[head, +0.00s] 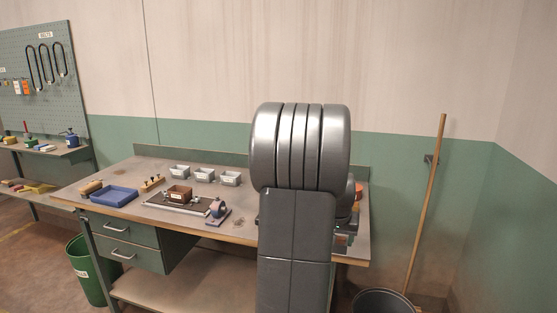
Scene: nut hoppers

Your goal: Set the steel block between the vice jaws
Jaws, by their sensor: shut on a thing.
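My grey arm stands large in front of the right part of the workbench (245,236). My gripper is hidden behind the arm, so its fingers and anything in them cannot be seen. I cannot make out the steel block. No vice jaws can be told for sure. Some dark and grey parts show just right of the arm above the bench's right end, too small and covered to name.
A green bin (88,268) stands left, a broom handle (426,200) and dark bucket (382,301) right.

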